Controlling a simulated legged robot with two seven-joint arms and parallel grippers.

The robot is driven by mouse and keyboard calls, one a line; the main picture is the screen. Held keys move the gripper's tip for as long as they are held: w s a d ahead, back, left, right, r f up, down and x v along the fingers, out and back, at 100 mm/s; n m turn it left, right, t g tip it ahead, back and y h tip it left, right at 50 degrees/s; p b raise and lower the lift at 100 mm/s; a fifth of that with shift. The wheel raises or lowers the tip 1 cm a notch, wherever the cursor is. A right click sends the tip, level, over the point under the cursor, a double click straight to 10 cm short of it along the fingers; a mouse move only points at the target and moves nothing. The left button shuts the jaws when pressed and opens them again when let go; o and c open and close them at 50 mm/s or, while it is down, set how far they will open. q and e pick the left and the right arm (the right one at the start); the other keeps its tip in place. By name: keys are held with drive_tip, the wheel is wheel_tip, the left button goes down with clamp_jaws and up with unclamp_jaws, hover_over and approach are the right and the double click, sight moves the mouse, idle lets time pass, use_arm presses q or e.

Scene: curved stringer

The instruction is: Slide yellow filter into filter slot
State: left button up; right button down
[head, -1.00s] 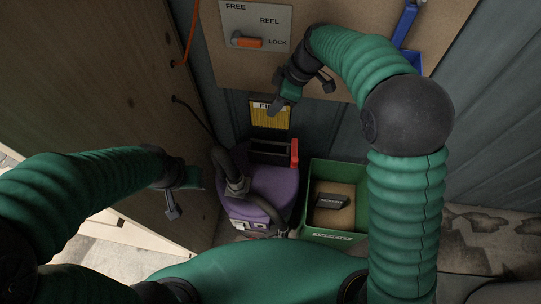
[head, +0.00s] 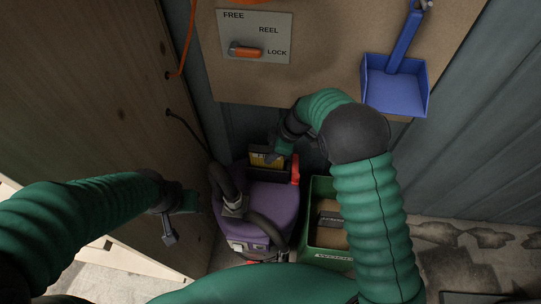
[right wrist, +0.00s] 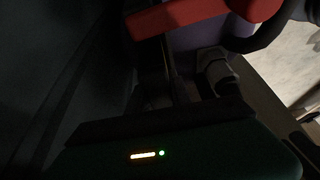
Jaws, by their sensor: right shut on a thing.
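The yellow filter (head: 262,164) has a dark top edge and stands at the back of the purple vacuum (head: 270,197), at the filter slot. Its lower part is hidden, so I cannot tell how deep it sits. My right gripper (head: 271,158) is shut on the filter's upper part, coming from above right. The red lever (head: 295,169) stands up just right of the filter; a red part (right wrist: 185,14) shows at the top of the dark right wrist view. My left gripper (head: 178,214) hangs empty left of the vacuum; its jaw opening is unclear.
A green bin (head: 318,242) with a dark item inside stands right of the vacuum. A black hose (head: 228,187) curves over the vacuum's front. Above are a FREE/REEL/LOCK panel (head: 255,35) and a blue dustpan (head: 395,88). A wooden wall (head: 90,90) bounds the left.

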drive_tip(key=shift+a+f, duration=0.15)
drive_tip(key=shift+f, duration=0.3)
drive_tip(key=c, duration=1.2)
unclamp_jaws()
drive_tip(key=shift+r, duration=0.1)
drive_tip(key=shift+o, duration=0.2)
drive_tip(key=p+v, duration=0.2)
drive_tip(key=v, duration=1)
drive_tip(key=s+d+m+h, duration=0.2)
drive_tip(key=s+d+m, duration=0.4)
drive_tip(key=s+m, duration=0.2)
drive_tip(key=s+d+m+t+h, duration=0.1)
drive_tip(key=s+d+m+h, duration=0.1)
drive_tip(key=s+d+m, duration=0.4)
drive_tip(key=s+m, duration=0.1)
drive_tip(key=s, duration=0.4)
drive_tip(key=shift+s+d+m+t, duration=0.15)
drive_tip(key=shift+s+m+t, duration=0.15)
drive_tip(key=shift+s+m, duration=0.1)
drive_tip(key=shift+w, duration=0.1)
